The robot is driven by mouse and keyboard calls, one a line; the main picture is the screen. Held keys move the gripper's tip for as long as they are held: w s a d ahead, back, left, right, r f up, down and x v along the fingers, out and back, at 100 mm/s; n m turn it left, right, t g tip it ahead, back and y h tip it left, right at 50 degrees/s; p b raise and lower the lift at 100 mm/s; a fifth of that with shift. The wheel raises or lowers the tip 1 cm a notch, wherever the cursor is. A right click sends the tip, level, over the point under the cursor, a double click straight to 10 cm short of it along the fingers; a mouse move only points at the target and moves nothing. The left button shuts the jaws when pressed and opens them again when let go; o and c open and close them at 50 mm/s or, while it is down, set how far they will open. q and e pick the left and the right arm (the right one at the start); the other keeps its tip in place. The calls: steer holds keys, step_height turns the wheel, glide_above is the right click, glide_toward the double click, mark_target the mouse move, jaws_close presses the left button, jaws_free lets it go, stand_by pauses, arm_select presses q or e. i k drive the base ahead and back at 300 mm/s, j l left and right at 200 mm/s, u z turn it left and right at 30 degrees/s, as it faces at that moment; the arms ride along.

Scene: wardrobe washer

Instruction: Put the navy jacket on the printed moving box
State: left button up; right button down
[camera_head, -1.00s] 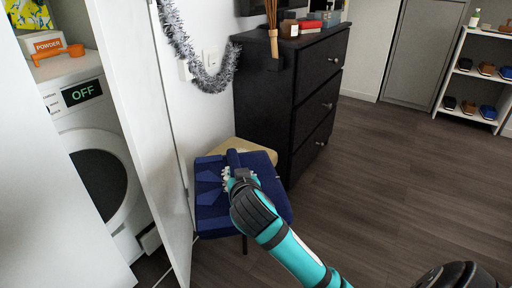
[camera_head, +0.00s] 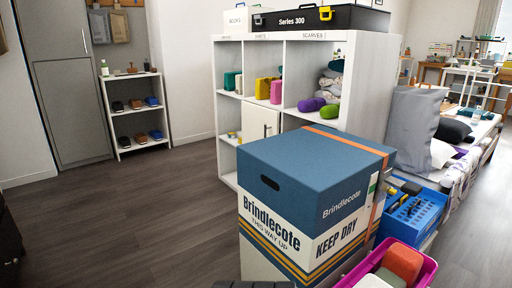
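The printed moving box (camera_head: 300,215) stands close in front, at the lower middle of the head view. It has a blue top and white and blue sides lettered "Brindlecote", "THIS WAY UP" and "KEEP DRY". Its flat lid (camera_head: 318,150) is closed, crossed by an orange strip, and bare. The navy jacket is not in view now. A dark ribbed edge (camera_head: 253,284), which looks like part of my arm, shows at the bottom edge, just before the box. No gripper fingers show.
A white cubby shelf (camera_head: 362,85) stands right behind the box. A blue crate (camera_head: 440,198) and a pink bin (camera_head: 422,277) crowd its right side. A small shoe rack (camera_head: 136,110) stands at the back left. Open dark floor (camera_head: 130,215) lies left of the box.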

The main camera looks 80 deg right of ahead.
mark_target(320, 153)
steer(key=i+z, duration=0.1)
steer(key=z, duration=0.3)
steer(key=i+j+z, duration=0.15)
steer(key=z, duration=0.25)
steer(key=i+j+z, duration=0.1)
steer(key=z, duration=0.3)
steer(key=j+z, duration=0.15)
steer(key=z, duration=0.25)
steer(key=i+j+z, duration=0.1)
steer(key=z, duration=0.3)
steer(key=j, duration=0.1)
